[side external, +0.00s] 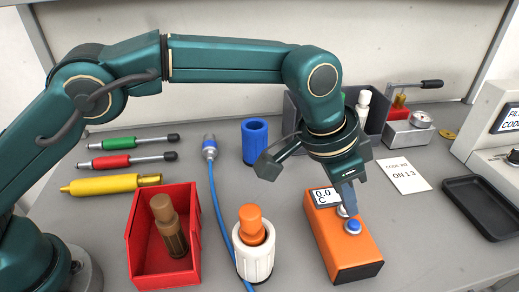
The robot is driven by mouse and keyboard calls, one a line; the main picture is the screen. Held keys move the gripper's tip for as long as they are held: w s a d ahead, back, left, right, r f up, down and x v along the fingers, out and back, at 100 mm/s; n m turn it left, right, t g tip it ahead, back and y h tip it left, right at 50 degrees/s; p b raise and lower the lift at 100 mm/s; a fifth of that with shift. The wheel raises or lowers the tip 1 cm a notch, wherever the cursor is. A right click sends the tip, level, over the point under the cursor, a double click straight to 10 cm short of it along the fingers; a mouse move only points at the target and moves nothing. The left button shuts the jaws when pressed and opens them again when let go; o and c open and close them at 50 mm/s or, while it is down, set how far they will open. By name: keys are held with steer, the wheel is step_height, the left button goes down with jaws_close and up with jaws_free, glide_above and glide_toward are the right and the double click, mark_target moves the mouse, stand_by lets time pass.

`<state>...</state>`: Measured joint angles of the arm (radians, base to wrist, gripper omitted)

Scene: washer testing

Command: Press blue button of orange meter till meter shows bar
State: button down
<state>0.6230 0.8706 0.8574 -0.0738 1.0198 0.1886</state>
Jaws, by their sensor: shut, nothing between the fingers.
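The orange meter (344,247) lies on the grey bench at the lower right of centre. Its small display (325,197) reads "0.0" with a "C" below it. A blue button (353,226) sits on its top face, on a pale round base. A second pale round part (343,211) is partly hidden behind my fingertips. My gripper (349,209) is shut and empty, pointing down over the meter. Its tips are just above and behind the blue button in the picture. I cannot tell whether they touch the meter.
A white holder with an orange plug (252,240) and a red bin (137,248) with a brown piece stand to the left. A blue cable (219,205) runs beside them. A note card (403,175), a black tray (484,206) and a gauge device (409,131) are to the right.

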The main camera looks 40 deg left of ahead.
mark_target(354, 223)
steer(key=shift+w+d+f, duration=0.1)
steer(key=shift+d+f, duration=0.05)
steer(key=shift+f, duration=0.25)
steer(key=shift+x, duration=1.45)
steer(key=shift+r, duration=0.1)
steer(key=v, duration=0.7)
stand_by(0.5)
stand_by(0.8)
